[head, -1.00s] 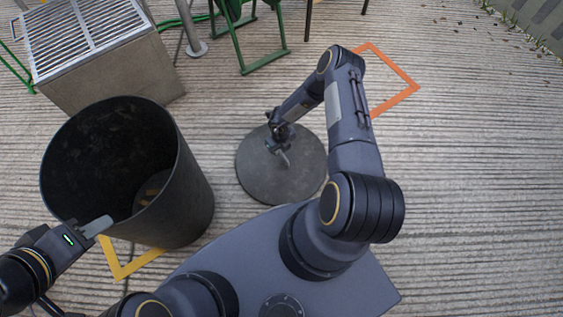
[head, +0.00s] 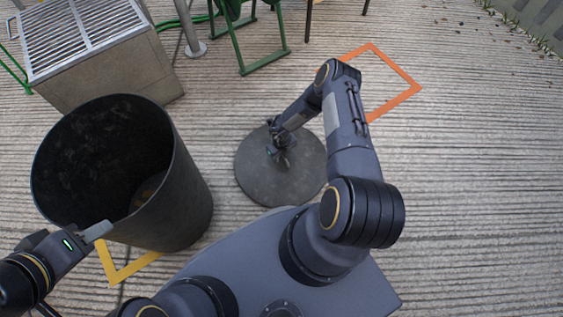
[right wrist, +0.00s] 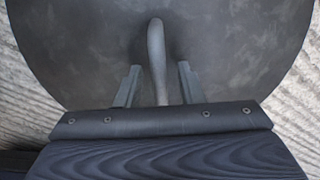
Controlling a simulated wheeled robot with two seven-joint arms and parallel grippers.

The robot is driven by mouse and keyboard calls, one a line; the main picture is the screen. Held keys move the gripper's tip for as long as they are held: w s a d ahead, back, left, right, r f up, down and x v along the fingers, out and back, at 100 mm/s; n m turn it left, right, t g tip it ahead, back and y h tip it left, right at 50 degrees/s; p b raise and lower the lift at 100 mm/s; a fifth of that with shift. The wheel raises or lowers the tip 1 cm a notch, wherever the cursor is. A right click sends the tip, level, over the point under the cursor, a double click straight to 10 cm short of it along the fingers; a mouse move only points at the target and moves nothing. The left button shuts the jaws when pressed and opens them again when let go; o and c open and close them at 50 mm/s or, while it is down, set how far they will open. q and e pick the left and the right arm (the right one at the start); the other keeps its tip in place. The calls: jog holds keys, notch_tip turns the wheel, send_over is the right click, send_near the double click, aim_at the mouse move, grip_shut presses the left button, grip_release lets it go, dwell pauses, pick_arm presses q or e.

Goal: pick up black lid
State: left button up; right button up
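The black lid (head: 300,182) is a round dark disc lying on the ribbed ground in front of me. It also fills most of the right wrist view (right wrist: 235,50), where its grey upright handle (right wrist: 156,50) shows. My right gripper (head: 280,160) is over the lid. In the right wrist view its two fingers (right wrist: 158,80) are apart, one on each side of the handle, with gaps between. A black bin (head: 185,190) stands open at the left. My left gripper (head: 97,231) is at the bin's near rim; its finger opening is not clear.
A concrete block with a metal grate (head: 120,75) stands behind the bin. Green metal legs (head: 262,62) are at the back. A yellow outline (head: 128,272) lies by the bin and an orange outline (head: 402,97) behind my right arm. The right side is clear.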

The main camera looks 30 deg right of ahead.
jog(key=shift+f+b, duration=0.2)
jog(key=shift+b, duration=0.1)
dwell(0.4)
grip_shut()
dwell(1.2)
